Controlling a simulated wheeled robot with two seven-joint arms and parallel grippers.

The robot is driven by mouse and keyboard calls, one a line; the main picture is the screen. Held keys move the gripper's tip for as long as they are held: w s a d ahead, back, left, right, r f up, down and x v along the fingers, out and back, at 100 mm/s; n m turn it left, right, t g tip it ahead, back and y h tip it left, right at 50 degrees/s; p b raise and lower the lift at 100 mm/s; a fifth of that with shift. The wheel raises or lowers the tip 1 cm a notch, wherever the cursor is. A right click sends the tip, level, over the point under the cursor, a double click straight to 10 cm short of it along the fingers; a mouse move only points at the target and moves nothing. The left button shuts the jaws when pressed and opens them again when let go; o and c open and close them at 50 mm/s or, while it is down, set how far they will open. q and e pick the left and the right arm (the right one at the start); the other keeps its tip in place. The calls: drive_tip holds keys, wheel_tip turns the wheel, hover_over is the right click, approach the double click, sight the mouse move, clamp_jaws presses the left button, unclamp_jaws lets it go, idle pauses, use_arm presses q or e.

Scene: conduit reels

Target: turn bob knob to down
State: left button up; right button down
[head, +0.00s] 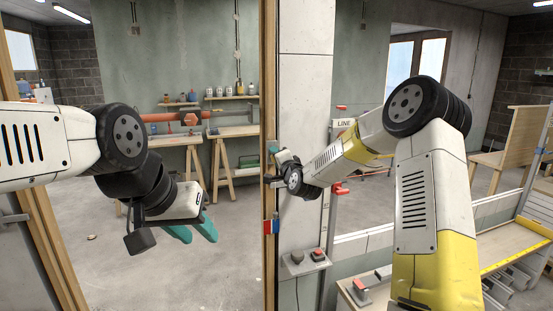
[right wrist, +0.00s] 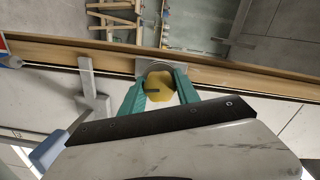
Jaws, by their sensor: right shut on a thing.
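A yellow knob (right wrist: 161,86) with a dark mark on its face shows in the right wrist view, on a grey round mount on a wooden post (right wrist: 230,75). My right gripper (right wrist: 158,90) has its two teal fingers on either side of the knob, shut on it. In the head view my right gripper (head: 274,165) is at the wooden post, and the knob is hidden there. My left gripper (head: 192,233) hangs in free air at the left, its teal fingers apart and empty.
A grey lever handle (right wrist: 93,92) sticks out beside the knob in the right wrist view. Workbenches (head: 233,131) stand at the back. The floor at the left is mostly clear.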

drive_tip(key=shift+f+m, duration=0.2)
drive_tip(key=shift+m, duration=0.1)
drive_tip(key=shift+s, duration=0.1)
drive_tip(key=c, duration=0.9)
unclamp_jaws()
drive_tip(key=shift+r, duration=0.1)
drive_tip(key=shift+v, duration=3.85)
drive_tip(key=shift+r, duration=0.1)
